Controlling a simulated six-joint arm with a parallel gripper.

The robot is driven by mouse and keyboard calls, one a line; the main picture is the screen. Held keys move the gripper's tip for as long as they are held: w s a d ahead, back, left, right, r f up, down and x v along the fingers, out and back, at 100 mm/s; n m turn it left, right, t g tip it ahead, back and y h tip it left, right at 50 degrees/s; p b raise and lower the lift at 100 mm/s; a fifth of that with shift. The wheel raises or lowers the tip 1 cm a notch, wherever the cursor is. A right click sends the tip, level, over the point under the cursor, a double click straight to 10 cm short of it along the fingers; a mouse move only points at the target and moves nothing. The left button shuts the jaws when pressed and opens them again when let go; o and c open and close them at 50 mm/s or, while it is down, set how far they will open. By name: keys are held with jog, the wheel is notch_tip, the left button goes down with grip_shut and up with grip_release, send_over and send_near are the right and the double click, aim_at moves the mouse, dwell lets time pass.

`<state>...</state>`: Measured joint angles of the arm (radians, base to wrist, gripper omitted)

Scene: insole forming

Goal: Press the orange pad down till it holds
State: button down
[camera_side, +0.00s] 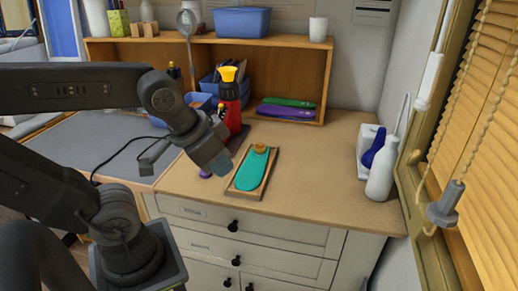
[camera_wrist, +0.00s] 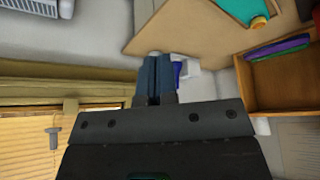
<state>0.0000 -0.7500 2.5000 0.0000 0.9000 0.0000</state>
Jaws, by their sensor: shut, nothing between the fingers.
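The orange pad (camera_side: 260,148) is a small round piece at the far end of the teal insole (camera_side: 250,174). The insole lies in a shallow wooden tray (camera_side: 231,189) on the counter. In the wrist view the pad (camera_wrist: 259,22) and part of the insole (camera_wrist: 240,8) show at the top right edge. My gripper (camera_side: 218,167) is left of the tray in the side view, apart from the pad and appearing raised above the counter. In the wrist view its two blue-grey fingers (camera_wrist: 155,62) are together with nothing between them. I cannot tell whether the pad is stuck to the insole.
A red bottle with a yellow top (camera_side: 229,90) stands behind my gripper. A wooden shelf (camera_side: 297,69) with green and purple insoles stands at the back. The counter right of the tray (camera_side: 315,175) is clear.

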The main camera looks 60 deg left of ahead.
dwell(0.4)
jog(key=n+g, duration=0.6)
jog(key=n, duration=0.3)
send_over(259, 146)
notch_tip(259, 146, down, 6)
jog(key=shift+w+d+f, duration=0.1)
jog(key=shift+f, duration=3.45)
jog(key=shift+f, duration=1.15)
jog(key=shift+f, duration=0.45)
jog(key=shift+r, duration=0.1)
jog(key=shift+r, duration=0.85)
